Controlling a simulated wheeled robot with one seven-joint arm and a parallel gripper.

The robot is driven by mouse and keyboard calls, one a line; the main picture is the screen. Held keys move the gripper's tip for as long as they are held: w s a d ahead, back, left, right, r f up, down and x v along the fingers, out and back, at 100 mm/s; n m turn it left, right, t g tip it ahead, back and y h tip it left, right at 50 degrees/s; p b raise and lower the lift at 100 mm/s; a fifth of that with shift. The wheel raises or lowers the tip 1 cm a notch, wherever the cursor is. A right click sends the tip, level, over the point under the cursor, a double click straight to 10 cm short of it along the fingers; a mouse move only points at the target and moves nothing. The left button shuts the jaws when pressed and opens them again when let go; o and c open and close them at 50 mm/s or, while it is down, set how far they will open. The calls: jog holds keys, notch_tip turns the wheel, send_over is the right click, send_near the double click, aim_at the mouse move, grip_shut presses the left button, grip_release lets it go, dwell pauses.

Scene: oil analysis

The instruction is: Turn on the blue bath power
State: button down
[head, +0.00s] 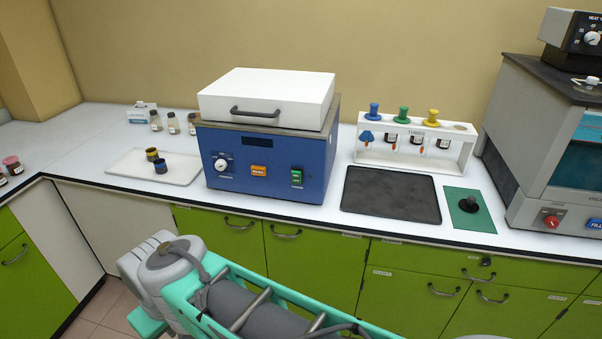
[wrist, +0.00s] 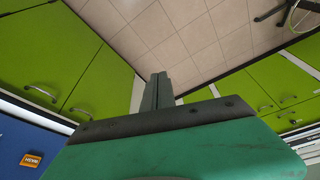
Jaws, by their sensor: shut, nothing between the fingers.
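The blue bath (head: 227,150) stands on the white counter, with a white lid (head: 265,95) closed on top. Its front has a white knob (head: 221,164), an orange switch (head: 258,170), a green switch (head: 296,177) and a dark display (head: 257,141). In the wrist view, part of the blue front (wrist: 20,140) shows at lower left with the orange switch (wrist: 31,160). My gripper (wrist: 158,82) is shut and empty, apart from the bath. It is not visible in the head view, where my arm crosses the bottom. Which switch is the power is too small to read.
A white tray with two small jars (head: 118,166) lies left of the bath. A dark mat (head: 391,195), a rack with coloured-top tubes (head: 415,146) and a grey machine (head: 530,150) stand to the right. Green cabinets (head: 320,260) with handles front the counter.

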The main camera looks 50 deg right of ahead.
jog(key=shift+w+d, duration=0.15)
jog(key=shift+w, duration=0.25)
jog(key=shift+s, duration=0.1)
jog(key=w+d+f+m+t+h+b, duration=0.1)
jog(key=w+d+f+m+h+b, duration=0.3)
jog(key=d, duration=0.4)
jog(key=w+d+f+m+t+h+b, duration=0.1)
jog(key=w+d+f+m+t+b, duration=0.2)
jog(key=d+f+b, duration=0.4)
jog(key=d+r+m+h+b, duration=0.25)
jog(key=d+m+h, duration=0.2)
jog(key=d, duration=0.65)
jog(key=s+d+r+m+h+b, duration=0.2)
jog(key=s+d+r+h+b, duration=0.3)
jog(key=d+h, duration=0.4)
notch_tip(320, 180, up, 2)
jog(key=shift+s+d+r+b, duration=0.15)
jog(key=shift+s+b, duration=0.05)
jog(key=shift+b, duration=0.6)
